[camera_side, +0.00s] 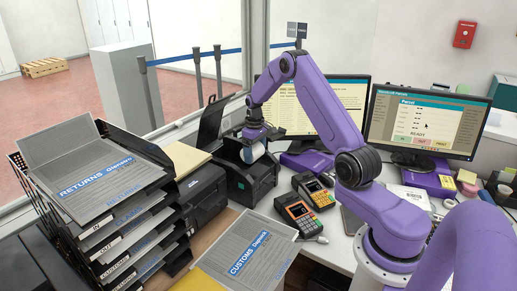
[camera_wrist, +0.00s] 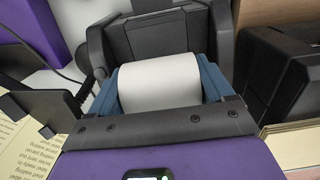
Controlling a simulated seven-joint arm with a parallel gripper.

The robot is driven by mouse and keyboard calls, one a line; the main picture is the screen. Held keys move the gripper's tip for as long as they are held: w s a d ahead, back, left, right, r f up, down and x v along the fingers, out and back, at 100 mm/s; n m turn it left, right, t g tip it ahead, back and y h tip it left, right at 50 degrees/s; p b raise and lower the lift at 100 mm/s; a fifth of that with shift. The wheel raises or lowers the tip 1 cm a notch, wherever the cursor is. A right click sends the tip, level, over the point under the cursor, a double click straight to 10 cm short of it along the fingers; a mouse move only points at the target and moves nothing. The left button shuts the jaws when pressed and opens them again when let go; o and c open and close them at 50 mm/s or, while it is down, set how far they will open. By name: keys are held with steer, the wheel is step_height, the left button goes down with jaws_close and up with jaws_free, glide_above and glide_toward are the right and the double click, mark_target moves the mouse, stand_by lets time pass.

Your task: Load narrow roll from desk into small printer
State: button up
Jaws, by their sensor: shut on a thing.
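In the wrist view, a white paper roll (camera_wrist: 160,82) sits between the two blue-padded fingers of my gripper (camera_wrist: 160,88). My gripper is shut on the roll. Behind it is a black printer (camera_wrist: 155,35) with its lid raised. In the side view, my gripper (camera_side: 254,152) holds the roll (camera_side: 252,154) at the open top of the small black printer (camera_side: 249,185). Whether the roll touches the printer's inside cannot be told. The lid (camera_side: 211,121) stands up at the back left.
A larger black printer (camera_side: 202,200) stands at the left, beside a stacked tray rack (camera_side: 130,225) with folders. Two card terminals (camera_side: 303,213) lie at the right of the small printer. Two monitors (camera_side: 425,122) stand behind. A customs folder (camera_side: 246,252) lies in front.

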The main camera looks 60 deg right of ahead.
steer(key=shift+w+f, duration=1.2)
steer(key=shift+f, duration=0.4)
steer(key=shift+w+f, duration=1.15)
steer(key=shift+f, duration=0.45)
steer(key=shift+w+f, duration=1.2)
steer(key=shift+f, duration=0.4)
steer(key=o, duration=1)
step_height(320, 180, up, 17)
steer(key=shift+r, duration=0.2)
